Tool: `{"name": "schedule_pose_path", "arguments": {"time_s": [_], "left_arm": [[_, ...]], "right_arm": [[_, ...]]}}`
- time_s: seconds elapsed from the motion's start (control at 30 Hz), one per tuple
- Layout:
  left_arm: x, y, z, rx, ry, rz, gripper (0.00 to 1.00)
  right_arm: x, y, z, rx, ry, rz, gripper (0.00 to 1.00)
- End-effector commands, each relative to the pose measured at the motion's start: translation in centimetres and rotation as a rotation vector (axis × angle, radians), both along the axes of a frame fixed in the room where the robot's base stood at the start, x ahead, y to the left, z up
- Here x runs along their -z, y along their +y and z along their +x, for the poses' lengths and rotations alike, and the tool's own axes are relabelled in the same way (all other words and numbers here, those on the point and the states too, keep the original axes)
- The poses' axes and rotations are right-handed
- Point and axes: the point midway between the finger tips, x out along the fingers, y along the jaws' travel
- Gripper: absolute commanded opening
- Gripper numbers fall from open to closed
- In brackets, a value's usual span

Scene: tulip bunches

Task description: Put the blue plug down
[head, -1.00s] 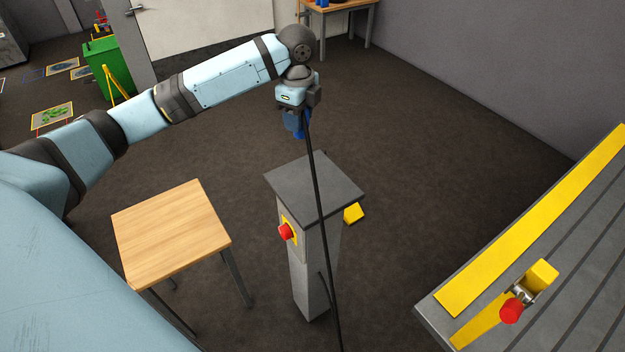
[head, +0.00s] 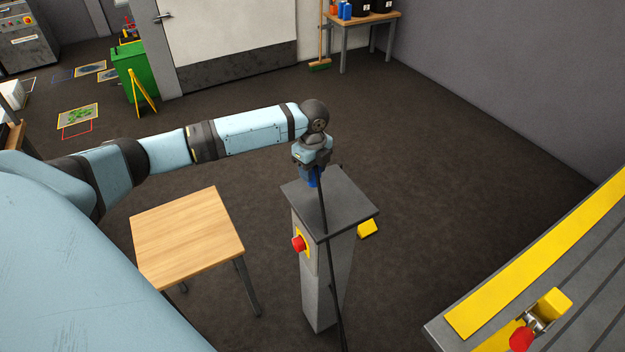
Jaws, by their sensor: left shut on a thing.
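The blue plug (head: 309,177) is in my left gripper (head: 312,166), low over the far left part of the grey pedestal's top (head: 345,207). The gripper is shut on the plug and mostly covers it from above. I cannot tell whether the plug touches the top. A black cable (head: 324,215) runs down from the plug, across the pedestal top and past its front. My right gripper does not show.
The pedestal carries a red button (head: 298,243) on its left side and a yellow part (head: 368,229) on its right. A wooden table (head: 187,235) stands left. A grey bench with a yellow strip (head: 540,260) fills the lower right. Open floor lies behind the pedestal.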

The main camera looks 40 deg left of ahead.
Motion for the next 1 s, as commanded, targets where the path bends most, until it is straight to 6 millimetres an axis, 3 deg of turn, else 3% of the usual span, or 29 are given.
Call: {"name": "schedule_pose_path", "arguments": {"time_s": [0.4,0.77,0.8,0.9,1.0], "left_arm": [[4.5,0.0,0.0,-0.001,0.001,0.0,0.12],[4.9,0.0,0.0,0.0,0.0,-0.001,0.12],[4.9,0.0,0.0,0.0,-0.001,-0.001,0.48],[4.8,0.0,0.0,0.0,-0.001,0.0,0.66],[4.8,0.0,0.0,0.0,-0.001,0.0,0.66]], "right_arm": [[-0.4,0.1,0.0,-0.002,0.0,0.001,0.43],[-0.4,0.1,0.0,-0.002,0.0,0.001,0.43],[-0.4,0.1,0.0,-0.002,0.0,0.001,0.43],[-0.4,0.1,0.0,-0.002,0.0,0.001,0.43],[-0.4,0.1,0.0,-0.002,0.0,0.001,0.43]]}}
